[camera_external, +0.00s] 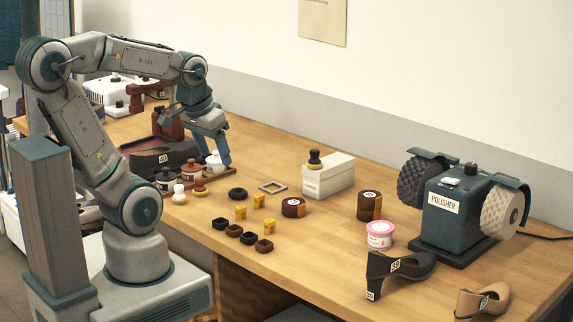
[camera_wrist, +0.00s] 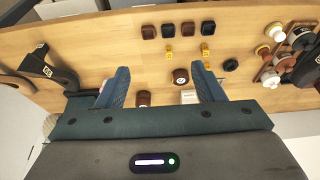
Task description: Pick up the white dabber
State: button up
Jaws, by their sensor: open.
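The white dabber (camera_external: 179,193), a small round piece with a pale knob, stands on the wooden table in front of the bottle rack. In the wrist view its white top (camera_wrist: 277,33) shows at the upper right, well outside my fingers. My gripper (camera_external: 217,150) is open and empty, with blue fingers, behind the bottles in the outside view. In the wrist view my gripper (camera_wrist: 163,72) has its fingers spread wide with nothing held.
Black, brown and white bottles (camera_external: 215,162) stand in a rack beside the dabbers, near a dark shoe (camera_external: 165,157). A white box (camera_external: 333,180) and a polisher (camera_external: 450,215) stand farther right.

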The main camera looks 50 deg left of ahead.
jog(key=shift+c, duration=0.5)
jog(key=n+g+b, duration=0.4)
jog(key=n+b, duration=0.2)
jog(key=n, duration=0.3)
send_over(179, 186)
notch_tip(179, 186, down, 10)
jog(key=f, duration=0.5)
jog(key=f+p, duration=0.1)
jog(key=f, duration=0.2)
jog(key=shift+w+d+f, duration=0.15)
jog(key=shift+d, duration=0.1)
jog(key=shift+a+f+p, duration=0.2)
jog(key=shift+f+p, duration=0.15)
jog(key=shift+f, duration=1)
jog(key=shift+a+f+p, duration=0.15)
jog(key=shift+f+p, duration=0.15)
jog(key=shift+f, duration=1)
jog(key=c, duration=1.1)
